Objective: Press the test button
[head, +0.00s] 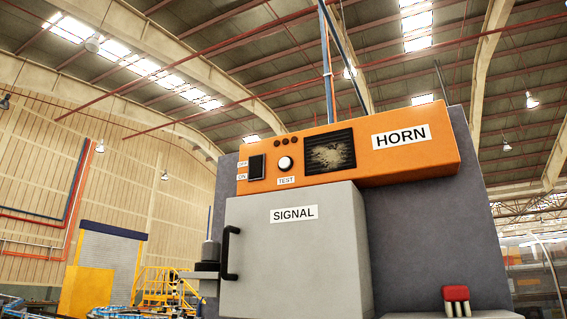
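The test button (285,163) is a round white knob on the orange panel (420,158), just above a label reading TEST. To its left is a dark switch (256,167) with OFF and ON labels. To its right is a dark speaker-like window (330,152), and a HORN label is further right. Neither of my grippers is in view, and nothing covers the button.
Below the panel is a grey door (295,260) labelled SIGNAL, with a black handle (230,253) on its left side. A red block on pale prongs (456,294) is at the lower right. Yellow railings (160,285) and a shutter stand far behind at the left.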

